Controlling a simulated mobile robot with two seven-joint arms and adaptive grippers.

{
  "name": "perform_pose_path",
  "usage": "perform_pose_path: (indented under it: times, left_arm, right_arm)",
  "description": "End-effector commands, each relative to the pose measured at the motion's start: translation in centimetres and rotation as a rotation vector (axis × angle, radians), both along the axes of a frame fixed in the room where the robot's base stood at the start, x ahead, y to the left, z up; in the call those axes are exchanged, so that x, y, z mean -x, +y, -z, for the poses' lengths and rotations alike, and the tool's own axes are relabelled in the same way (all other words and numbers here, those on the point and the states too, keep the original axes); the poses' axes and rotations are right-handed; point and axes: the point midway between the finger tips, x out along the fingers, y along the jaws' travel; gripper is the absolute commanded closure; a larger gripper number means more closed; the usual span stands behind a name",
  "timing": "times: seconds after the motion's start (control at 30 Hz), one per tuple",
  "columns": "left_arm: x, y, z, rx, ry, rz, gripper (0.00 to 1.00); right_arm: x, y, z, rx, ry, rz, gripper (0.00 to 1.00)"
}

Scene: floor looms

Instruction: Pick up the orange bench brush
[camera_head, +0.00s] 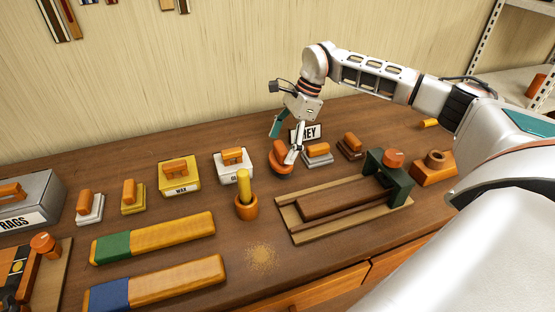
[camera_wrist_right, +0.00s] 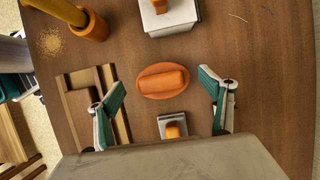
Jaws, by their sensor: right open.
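The orange bench brush (camera_head: 283,161) is an oval orange block with a raised rounded grip, lying on the brown bench top in front of the "...EY" sign. In the right wrist view the brush (camera_wrist_right: 163,81) lies between the two spread teal fingers, with a gap on each side. My right gripper (camera_head: 285,142) is open and empty, pointing down over the brush. One finger hides part of the brush in the head view. My left gripper is not in view.
A grey block with an orange handle (camera_head: 318,156) sits close right of the brush, and a white "GL..." box (camera_head: 234,165) to its left. A wooden vise-like fixture (camera_head: 342,225) stands in front. An orange cup with a yellow stick (camera_head: 246,208) is front left.

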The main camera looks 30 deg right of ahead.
Motion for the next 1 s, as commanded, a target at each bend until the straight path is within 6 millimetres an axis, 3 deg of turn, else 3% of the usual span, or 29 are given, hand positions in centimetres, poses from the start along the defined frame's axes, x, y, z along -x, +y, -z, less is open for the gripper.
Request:
perform_pose_path:
  times: [0.5, 0.73, 0.77, 0.93, 1.0]
  left_arm:
    - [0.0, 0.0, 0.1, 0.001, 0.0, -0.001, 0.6]
    - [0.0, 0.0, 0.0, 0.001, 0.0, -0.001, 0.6]
    - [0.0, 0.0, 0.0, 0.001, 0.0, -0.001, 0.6]
    - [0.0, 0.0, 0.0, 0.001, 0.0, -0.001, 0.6]
    - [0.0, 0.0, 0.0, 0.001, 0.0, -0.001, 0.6]
  right_arm:
    - [-0.5, 2.1, 5.3, 0.0, 0.002, -0.001, 0.19]
    - [-0.6, 2.1, 5.5, 0.0, 0.0, 0.0, 0.19]
    - [-0.6, 2.1, 5.5, 0.0, 0.0, 0.0, 0.25]
    - [-0.5, 2.1, 5.5, 0.0, 0.0, -0.001, 0.69]
    - [-0.6, 2.1, 5.5, 0.0, 0.0, -0.001, 0.74]
